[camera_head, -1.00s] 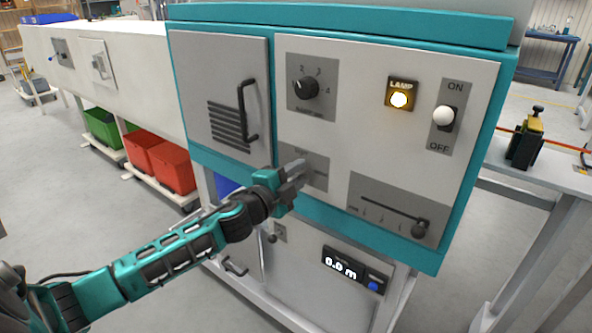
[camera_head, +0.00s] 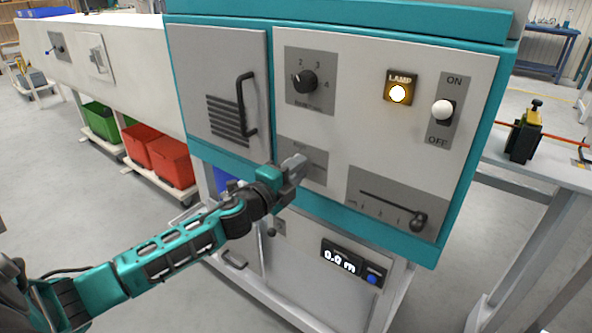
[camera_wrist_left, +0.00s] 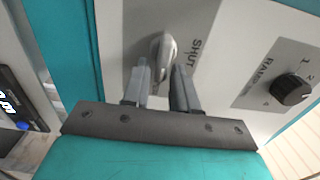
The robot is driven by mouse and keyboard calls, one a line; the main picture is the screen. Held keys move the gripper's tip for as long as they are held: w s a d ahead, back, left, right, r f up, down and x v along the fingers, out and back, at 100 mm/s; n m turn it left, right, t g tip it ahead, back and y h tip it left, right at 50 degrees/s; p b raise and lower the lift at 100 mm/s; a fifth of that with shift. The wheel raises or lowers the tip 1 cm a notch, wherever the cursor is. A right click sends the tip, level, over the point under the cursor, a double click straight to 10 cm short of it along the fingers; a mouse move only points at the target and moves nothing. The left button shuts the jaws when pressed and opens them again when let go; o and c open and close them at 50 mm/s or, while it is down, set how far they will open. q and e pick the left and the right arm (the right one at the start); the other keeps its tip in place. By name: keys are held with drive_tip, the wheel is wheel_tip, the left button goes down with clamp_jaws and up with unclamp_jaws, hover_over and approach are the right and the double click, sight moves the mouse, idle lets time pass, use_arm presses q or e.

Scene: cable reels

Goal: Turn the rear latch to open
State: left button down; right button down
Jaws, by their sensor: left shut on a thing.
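The latch (camera_wrist_left: 163,52) is a silver metal handle on a grey plate (camera_wrist_left: 200,65) marked SHUT, seen in the left wrist view. My left gripper (camera_wrist_left: 160,76) has one finger on each side of the handle's near end and is shut on it. In the head view the gripper (camera_head: 294,168) is against the lower left of the machine's front panel, over the grey latch plate (camera_head: 315,157). It hides the latch handle there. My right gripper is in neither view.
A black door handle (camera_head: 247,105) stands out above left of my gripper. A rotary knob (camera_head: 305,82), lit lamp (camera_head: 398,92), white-tipped switch (camera_head: 442,110) and slider (camera_head: 418,220) share the panel. A display (camera_head: 340,260) sits below.

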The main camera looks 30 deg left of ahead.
use_arm(q)
drive_tip(key=c, duration=1.2)
unclamp_jaws()
drive_tip(key=shift+o, duration=0.2)
drive_tip(key=shift+s, duration=0.1)
drive_tip(key=s+a+b, duration=0.1)
drive_tip(key=s, duration=1.1)
drive_tip(key=shift+s, duration=0.35)
